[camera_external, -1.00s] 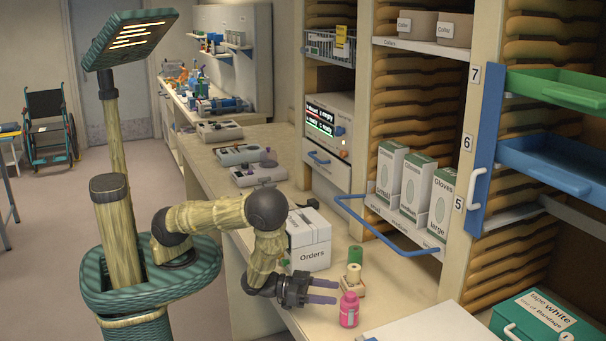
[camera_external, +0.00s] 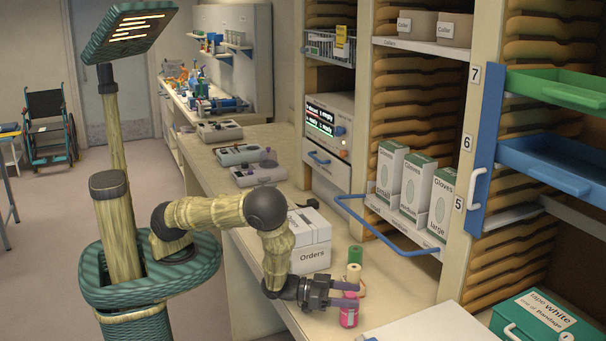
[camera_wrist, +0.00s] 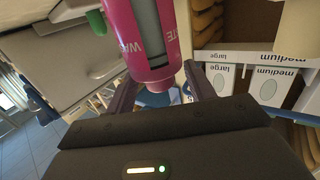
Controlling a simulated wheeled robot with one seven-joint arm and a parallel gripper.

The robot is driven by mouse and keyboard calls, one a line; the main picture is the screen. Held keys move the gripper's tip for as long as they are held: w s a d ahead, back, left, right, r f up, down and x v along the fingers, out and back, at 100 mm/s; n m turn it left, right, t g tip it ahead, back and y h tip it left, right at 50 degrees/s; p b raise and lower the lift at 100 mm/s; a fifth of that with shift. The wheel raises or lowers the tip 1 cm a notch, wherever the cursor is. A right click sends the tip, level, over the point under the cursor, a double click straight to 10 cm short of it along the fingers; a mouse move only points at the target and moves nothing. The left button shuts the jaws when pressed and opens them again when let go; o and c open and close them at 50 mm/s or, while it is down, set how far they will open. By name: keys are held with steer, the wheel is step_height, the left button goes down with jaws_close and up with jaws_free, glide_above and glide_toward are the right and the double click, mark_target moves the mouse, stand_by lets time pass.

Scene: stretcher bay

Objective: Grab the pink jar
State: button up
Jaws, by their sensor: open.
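The pink jar (camera_external: 349,311) stands upright on the counter, near its front edge. In the wrist view the pink jar (camera_wrist: 150,40) fills the upper middle, with white lettering and a grey-green band on its side. My gripper (camera_external: 345,294) is open at the jar, with its fingers reaching along the jar's upper part. In the wrist view my gripper (camera_wrist: 160,95) has one finger on each side of the jar's near end. I cannot tell whether either finger touches it.
A cream roll (camera_external: 353,277) and a green roll (camera_external: 355,254) stand just behind the jar. A white Orders box (camera_external: 312,258) is behind my wrist. A white board (camera_external: 430,325) lies to the right. Glove boxes (camera_external: 412,187) stand on the shelf above.

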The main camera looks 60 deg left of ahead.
steer(key=shift+x, duration=1.2)
jaws_close()
